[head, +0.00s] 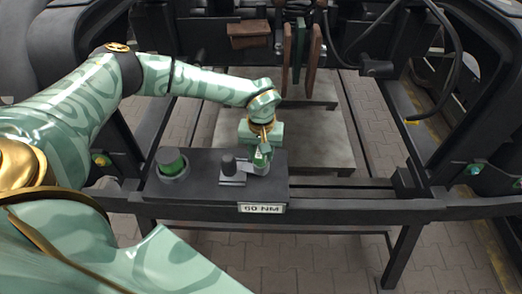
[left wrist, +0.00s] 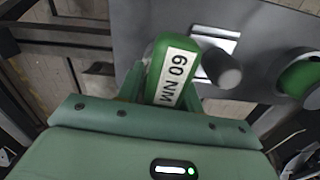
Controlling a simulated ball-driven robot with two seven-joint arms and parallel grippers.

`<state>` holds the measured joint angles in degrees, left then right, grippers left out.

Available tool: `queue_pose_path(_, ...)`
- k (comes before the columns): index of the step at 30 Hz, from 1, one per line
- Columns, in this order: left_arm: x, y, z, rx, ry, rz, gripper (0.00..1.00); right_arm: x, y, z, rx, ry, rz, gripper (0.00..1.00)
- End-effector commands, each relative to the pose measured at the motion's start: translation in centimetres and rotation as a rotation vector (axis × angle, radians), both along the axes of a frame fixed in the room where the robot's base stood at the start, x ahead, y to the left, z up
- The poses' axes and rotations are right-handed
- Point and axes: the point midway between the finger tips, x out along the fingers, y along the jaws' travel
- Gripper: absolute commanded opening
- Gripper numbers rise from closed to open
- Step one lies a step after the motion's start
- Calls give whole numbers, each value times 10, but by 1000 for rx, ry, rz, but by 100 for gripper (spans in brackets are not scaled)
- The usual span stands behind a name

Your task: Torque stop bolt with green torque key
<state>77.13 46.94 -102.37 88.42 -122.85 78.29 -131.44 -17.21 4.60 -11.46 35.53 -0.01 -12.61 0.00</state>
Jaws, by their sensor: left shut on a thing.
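My left gripper (head: 262,146) points down over the right part of a dark grey block. It is shut on the green torque key (head: 261,158), which also shows between the fingers in the left wrist view (left wrist: 172,72) with a white "60 NM" label. The key's lower end is near a grey fitting on the block; I cannot tell whether it is seated there. A dark upright cylinder (head: 229,166) stands on a light metal plate just left of the key; it also shows in the left wrist view (left wrist: 223,68). I cannot make out which part is the stop bolt. My right gripper is out of view.
The dark block (head: 215,192) carries a "60 NM" plate (head: 262,208) on its front edge. Brown and green hanging pieces (head: 300,45) are behind. Dark frame rails and legs surround the block.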

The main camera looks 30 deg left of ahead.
Motion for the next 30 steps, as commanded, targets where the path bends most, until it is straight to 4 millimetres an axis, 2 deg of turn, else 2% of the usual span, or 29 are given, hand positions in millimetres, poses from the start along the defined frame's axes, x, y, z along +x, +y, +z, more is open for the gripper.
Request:
queue_pose_path(5,1,-1,2,-1,-3,-77,0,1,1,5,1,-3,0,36)
queue_pose_path(19,0,0,3,0,-2,-111,0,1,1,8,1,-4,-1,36)
queue_pose_path(30,1,0,36,-1,-4,-109,0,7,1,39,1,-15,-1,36)
